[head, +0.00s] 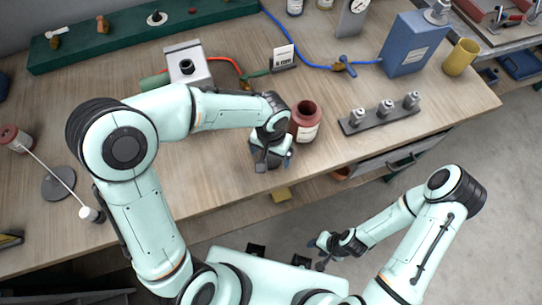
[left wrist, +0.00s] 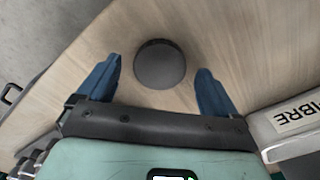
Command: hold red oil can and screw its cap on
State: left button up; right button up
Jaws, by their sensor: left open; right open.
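The red oil can (head: 304,119) stands upright on the workbench in the head view, with a white label and an open, uncapped mouth. A dark round disc (left wrist: 160,64), which looks like the cap, lies on the bench in the left wrist view. My left gripper (head: 272,160) is low over the bench, just left of and in front of the can. In the left wrist view its open blue fingers (left wrist: 158,85) stand either side of the disc without touching it. My right gripper (head: 318,253) is open and empty, off the bench's front edge. The can is not identifiable in the wrist view.
A rack with several nozzles (head: 379,114) stands right of the can. A blue box (head: 412,45) and a yellow cup (head: 460,57) are further back right. A small sign (head: 284,55) and a white box (head: 188,64) stand behind.

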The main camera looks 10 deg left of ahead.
aim_at(271, 158)
pick_arm(q)
jog(key=shift+f, duration=0.4)
jog(key=shift+s, duration=0.1)
pick_arm(e)
jog(key=shift+s, duration=0.1)
pick_arm(q)
jog(key=c, duration=1.1)
jog(key=shift+r, duration=0.1)
notch_tip(271, 158, up, 20)
jog(key=p, duration=0.2)
pick_arm(e)
jog(key=w+r, duration=0.2)
jog(key=r, duration=0.1)
jog(key=shift+w, duration=0.35)
